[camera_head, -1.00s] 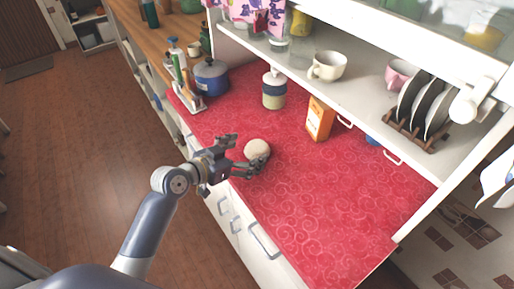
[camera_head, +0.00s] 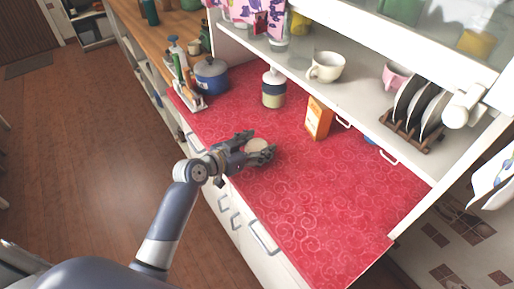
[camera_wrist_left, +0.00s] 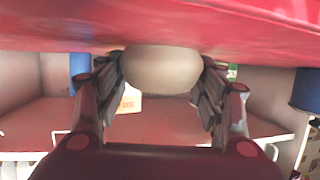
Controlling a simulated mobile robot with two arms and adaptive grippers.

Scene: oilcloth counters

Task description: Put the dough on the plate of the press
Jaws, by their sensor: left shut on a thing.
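The dough (camera_head: 256,146) is a pale, rounded lump at the front edge of the red counter. My left gripper (camera_head: 262,150) is shut on it, with a finger on each side. In the left wrist view the dough (camera_wrist_left: 162,69) sits between the two dark fingers of the gripper (camera_wrist_left: 162,84), close to the red surface. I cannot tell whether it still touches the counter. No press or press plate can be made out in these views. My right gripper is not in view.
The red oilcloth counter (camera_head: 330,205) is clear at the front right. An orange box (camera_head: 318,118), a banded jar (camera_head: 273,88) and a blue pot (camera_head: 211,76) stand farther back. A shelf above holds a white cup (camera_head: 326,67) and a dish rack (camera_head: 412,128).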

